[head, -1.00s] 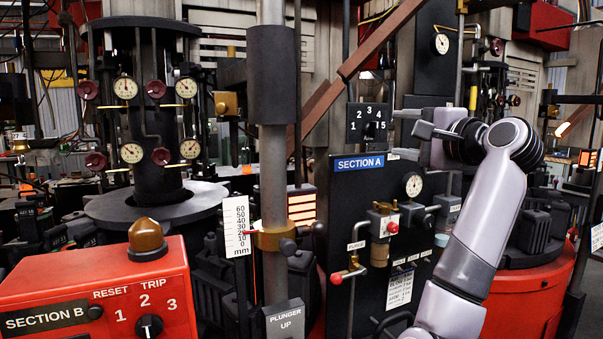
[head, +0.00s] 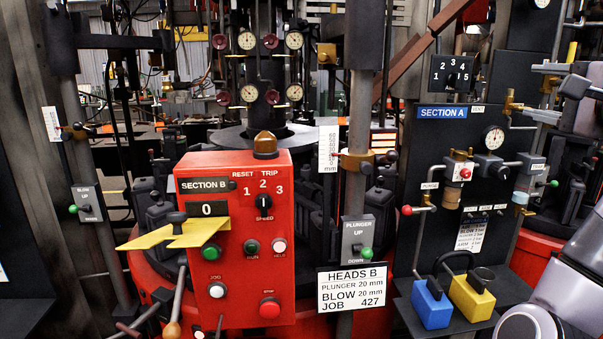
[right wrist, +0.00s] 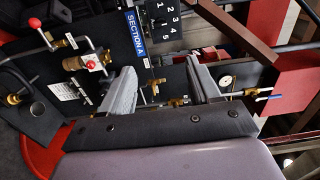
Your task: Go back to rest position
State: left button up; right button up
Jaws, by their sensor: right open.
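My right gripper (head: 578,88) shows at the right edge of the head view, beside the dark Section A panel (head: 415,200) and apart from it. The lilac-grey arm comes up from the lower right corner. In the right wrist view the two grey fingers (right wrist: 160,85) stand well apart with nothing between them. Beyond them are the Section A sign (right wrist: 135,33) and the numbered selector (right wrist: 165,22). My left gripper does not show in either view.
The red Section B box (head: 220,265) with buttons and a yellow flap (head: 165,236) stands at centre left. A grey post (head: 363,120) rises near the middle. A blue padlock (head: 432,305) and a yellow one (head: 472,298) sit on a low shelf at the right.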

jog(key=s+a+f+n+g+h, duration=0.1)
jog(key=s+a+f+n+g, duration=0.15)
jog(key=f, duration=0.85)
jog(key=s+a+f+n+g, duration=0.2)
jog(key=f+n, duration=0.1)
jog(key=f, duration=0.8)
jog(key=s+a+f+n+g+h, duration=0.1)
jog(key=s+a+f+n+g, duration=0.15)
jog(key=f, duration=0.85)
jog(key=s+a+f+n+g+y, duration=0.1)
jog(key=s+a+f+n+g, duration=0.4)
jog(key=s+f, duration=0.65)
jog(key=s+a+f+n+g, duration=0.2)
jog(key=s+a+f+n, duration=0.5)
jog(key=s, duration=0.8)
jog(key=w+f+t+y, duration=0.2)
jog(key=w+f+t, duration=0.4)
jog(key=f, duration=0.4)
jog(key=shift+w+a+m, duration=0.25)
jog(key=shift+a+m, duration=0.05)
jog(key=shift+a, duration=0.05)
jog(key=shift+t, duration=0.3)
